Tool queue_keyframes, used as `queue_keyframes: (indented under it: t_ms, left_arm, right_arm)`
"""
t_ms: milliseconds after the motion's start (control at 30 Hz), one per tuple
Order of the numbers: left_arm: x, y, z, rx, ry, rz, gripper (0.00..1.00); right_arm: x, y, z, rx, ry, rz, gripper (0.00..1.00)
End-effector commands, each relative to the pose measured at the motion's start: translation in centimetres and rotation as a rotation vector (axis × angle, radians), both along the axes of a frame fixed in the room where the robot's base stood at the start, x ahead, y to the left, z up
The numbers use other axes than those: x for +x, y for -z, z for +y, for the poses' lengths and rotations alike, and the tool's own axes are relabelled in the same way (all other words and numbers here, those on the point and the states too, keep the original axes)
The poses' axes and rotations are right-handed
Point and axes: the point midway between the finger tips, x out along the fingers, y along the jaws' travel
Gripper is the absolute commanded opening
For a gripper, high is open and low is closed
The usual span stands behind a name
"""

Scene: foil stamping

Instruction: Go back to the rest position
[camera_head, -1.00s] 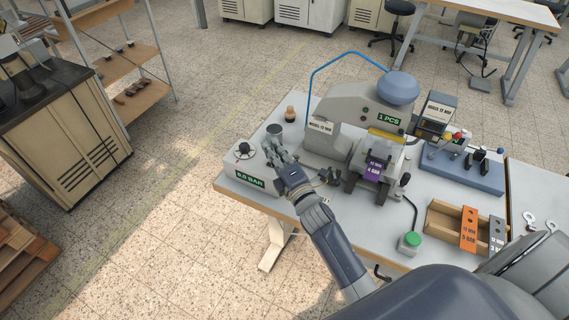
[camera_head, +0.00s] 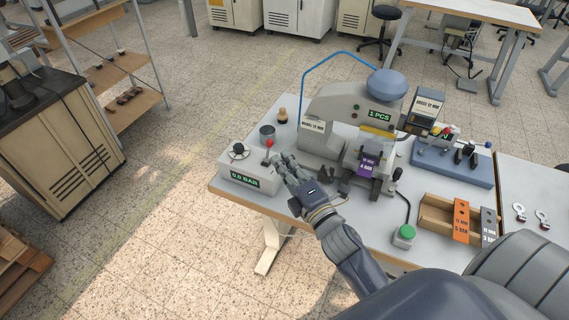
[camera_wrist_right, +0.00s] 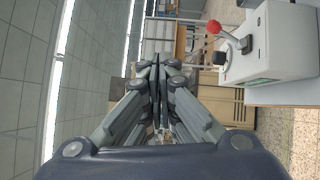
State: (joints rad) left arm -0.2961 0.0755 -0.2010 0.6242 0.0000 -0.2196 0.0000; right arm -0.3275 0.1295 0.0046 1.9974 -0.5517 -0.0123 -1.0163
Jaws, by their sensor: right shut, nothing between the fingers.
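My right gripper (camera_head: 284,163) is in the middle of the head view, above the table's left part. It is shut and empty, near the white pressure box (camera_head: 250,174) with the green "BAR" display. In the right wrist view its fingers (camera_wrist_right: 160,68) meet closely, and the white box (camera_wrist_right: 280,45) with a red-knobbed lever (camera_wrist_right: 214,27) stands to their right, apart from them. The stamping press (camera_head: 345,112) stands behind and to the right of the gripper. My left gripper is not in view.
The table (camera_head: 345,205) also holds a dark cup (camera_head: 267,132), a wooden-handled stamp (camera_head: 282,116), a green button (camera_head: 406,232), a wooden tray (camera_head: 434,218) with labelled plates and a blue-based device (camera_head: 452,164). Open floor (camera_head: 150,230) lies left of the table.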

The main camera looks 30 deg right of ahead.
Motion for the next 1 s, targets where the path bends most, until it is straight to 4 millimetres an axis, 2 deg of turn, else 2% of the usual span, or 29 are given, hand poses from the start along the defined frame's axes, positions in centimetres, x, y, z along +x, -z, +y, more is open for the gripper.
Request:
queue_keyframes:
  t_ms: [167, 533, 667, 767, 867, 1000]
  left_arm:
    - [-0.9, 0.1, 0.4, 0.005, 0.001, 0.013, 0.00]
    - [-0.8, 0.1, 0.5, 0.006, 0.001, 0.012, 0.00]
    - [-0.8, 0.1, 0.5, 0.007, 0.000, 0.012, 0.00]
    - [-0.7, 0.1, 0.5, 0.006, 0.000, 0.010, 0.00]
    - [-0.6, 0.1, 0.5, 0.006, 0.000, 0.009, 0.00]
    - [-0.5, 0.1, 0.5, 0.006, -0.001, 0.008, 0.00]
  right_arm:
    - [-0.2, -0.1, 0.0, 0.000, 0.000, -0.001, 0.00]
    - [-0.1, -0.1, 0.0, 0.002, 0.001, 0.001, 0.00]
    - [-0.4, 0.5, -0.5, 0.066, 0.027, 0.043, 0.00]
    - [-1.2, 2.0, -1.3, 0.211, 0.085, 0.136, 0.00]
    - [-3.0, 4.4, -2.0, 0.421, 0.175, 0.274, 0.00]
    - [-6.8, 8.1, -1.9, 0.724, 0.325, 0.484, 0.00]
